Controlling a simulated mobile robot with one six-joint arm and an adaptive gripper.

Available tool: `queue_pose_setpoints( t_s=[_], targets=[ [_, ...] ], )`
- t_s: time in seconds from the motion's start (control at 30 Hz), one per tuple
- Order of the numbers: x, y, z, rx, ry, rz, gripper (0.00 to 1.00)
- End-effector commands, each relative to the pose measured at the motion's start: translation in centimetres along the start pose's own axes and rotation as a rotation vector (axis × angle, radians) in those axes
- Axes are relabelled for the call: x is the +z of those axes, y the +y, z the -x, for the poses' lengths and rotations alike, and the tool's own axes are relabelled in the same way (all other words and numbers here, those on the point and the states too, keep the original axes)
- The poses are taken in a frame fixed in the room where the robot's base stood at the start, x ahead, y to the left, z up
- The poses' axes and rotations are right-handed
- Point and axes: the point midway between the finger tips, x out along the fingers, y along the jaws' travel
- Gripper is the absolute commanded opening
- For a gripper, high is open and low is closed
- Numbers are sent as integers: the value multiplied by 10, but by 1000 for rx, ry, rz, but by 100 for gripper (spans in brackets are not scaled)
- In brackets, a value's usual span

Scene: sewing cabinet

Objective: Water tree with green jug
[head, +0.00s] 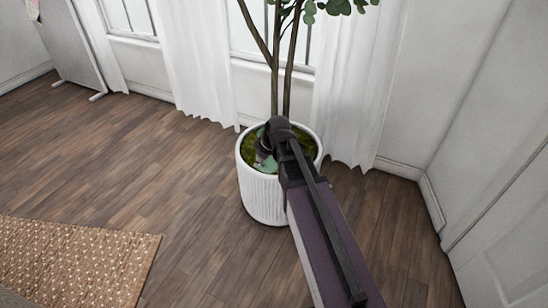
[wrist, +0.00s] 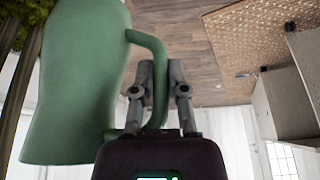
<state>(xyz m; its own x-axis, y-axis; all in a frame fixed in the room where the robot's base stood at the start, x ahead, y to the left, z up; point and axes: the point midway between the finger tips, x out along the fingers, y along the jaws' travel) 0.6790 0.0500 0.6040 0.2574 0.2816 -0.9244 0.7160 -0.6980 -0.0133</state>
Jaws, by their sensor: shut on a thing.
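My gripper (wrist: 160,78) is shut on the handle of the green jug (wrist: 80,80), which fills the left of the wrist view. In the head view my arm reaches over the white ribbed pot (head: 262,200), and my gripper (head: 270,142) is over the moss. Only a small green part of the jug (head: 268,164) shows there; my gripper hides most of it. The tree (head: 275,75) rises from the pot with several thin trunks. Trunks and moss (wrist: 32,38) show close beside the jug in the wrist view. I cannot tell how far the jug is tilted or whether water flows.
White curtains (head: 195,65) and windows stand behind the pot. A woven rug (head: 75,262) lies at the lower left. A pale panel on feet (head: 70,45) stands at the back left. The wood floor (head: 170,160) left of the pot is clear.

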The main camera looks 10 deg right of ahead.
Motion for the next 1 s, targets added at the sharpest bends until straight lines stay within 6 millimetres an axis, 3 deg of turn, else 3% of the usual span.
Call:
queue_pose_setpoints(
  t_s=[0.37,1.0],
  targets=[
    [12,50,-22,-25,-16,77,0],
    [68,186,-59,-114,-20,314,0]
  ],
)
